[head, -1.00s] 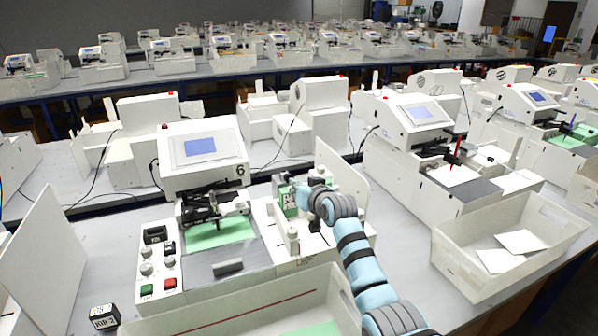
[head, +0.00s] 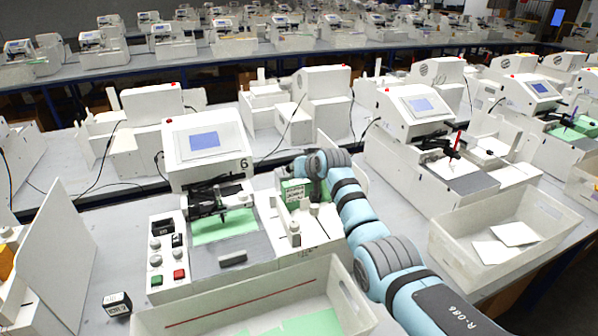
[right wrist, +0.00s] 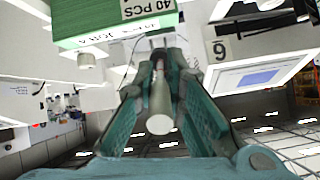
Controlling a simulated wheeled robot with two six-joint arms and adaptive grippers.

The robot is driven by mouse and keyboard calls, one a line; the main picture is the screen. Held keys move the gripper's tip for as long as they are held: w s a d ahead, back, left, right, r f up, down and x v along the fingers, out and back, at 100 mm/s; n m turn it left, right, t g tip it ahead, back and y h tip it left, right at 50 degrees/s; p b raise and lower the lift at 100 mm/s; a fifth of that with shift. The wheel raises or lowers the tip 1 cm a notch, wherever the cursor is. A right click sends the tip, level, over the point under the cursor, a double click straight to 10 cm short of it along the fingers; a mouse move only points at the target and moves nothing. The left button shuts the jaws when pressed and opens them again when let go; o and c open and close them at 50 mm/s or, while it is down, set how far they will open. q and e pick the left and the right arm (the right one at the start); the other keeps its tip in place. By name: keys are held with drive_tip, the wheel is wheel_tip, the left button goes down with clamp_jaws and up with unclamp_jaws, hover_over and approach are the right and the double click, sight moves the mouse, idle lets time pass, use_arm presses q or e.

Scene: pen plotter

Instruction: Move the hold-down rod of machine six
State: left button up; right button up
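Machine six (head: 205,142) is a white plotter with a blue screen and a "6" on its front. Its pen carriage (head: 214,203) is above a green sheet (head: 225,226). To its right, a green-and-white card stack (head: 294,191) stands on a white side block. My right gripper (head: 306,168) is behind this stack, its fingers largely hidden in the head view. In the right wrist view, its teal fingers (right wrist: 162,62) close around a pale upright rod (right wrist: 159,105), which appears to be the hold-down rod. The stack (right wrist: 115,22) is beside them. My left gripper is out of view.
A control panel (head: 156,262) with red and green buttons is left of machine six. An open white bin (head: 352,300) stands in front. A black labelled block (head: 117,304) lies at left. Another plotter (head: 402,125) and bin (head: 440,240) are to the right.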

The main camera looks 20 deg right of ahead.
drive_tip(key=o, duration=0.5)
drive_tip(key=v, duration=1.2)
